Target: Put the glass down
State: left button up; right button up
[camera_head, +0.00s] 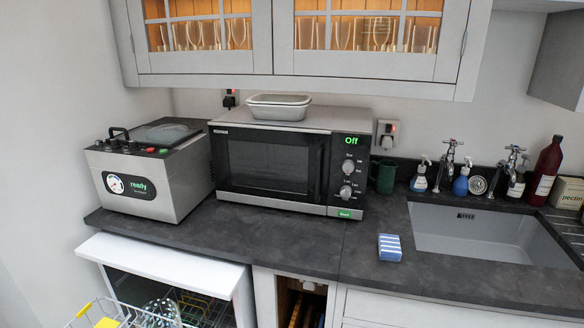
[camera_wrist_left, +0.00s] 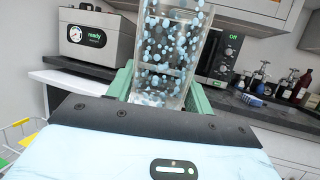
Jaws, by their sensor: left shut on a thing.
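A clear glass with pale blue dots (camera_wrist_left: 168,50) is held between the green fingers of my left gripper (camera_wrist_left: 160,88) in the left wrist view. The gripper is shut on it, one finger at each side, and the glass is cut off by the top of the picture. A dotted, glassy shape (camera_head: 160,312) shows at the bottom of the head view; I cannot tell if it is the same glass. My left gripper does not show clearly in the head view. My right gripper is in neither view.
The dark worktop (camera_head: 270,240) is clear in front of the microwave (camera_head: 270,165). A blue striped sponge (camera_head: 389,248) lies left of the sink (camera_head: 490,240). A white appliance door (camera_head: 165,260) and a yellow-handled wire rack (camera_head: 90,312) are below. Glasses stand inside the glazed cabinet (camera_head: 300,82).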

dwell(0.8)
pick_arm(q)
jog(key=w+d+r+m+g+h, duration=0.2)
jog(key=d+r+m+h, duration=0.2)
jog(key=d+h, duration=0.3)
jog(key=w+d+r+m+g+h, duration=0.2)
jog(key=d+r+m+g+h, duration=0.1)
jog(key=d+r+h, duration=0.3)
jog(key=shift+d+m+h, duration=0.5)
jog(key=shift+d+h, duration=0.1)
jog(key=shift+d, duration=0.25)
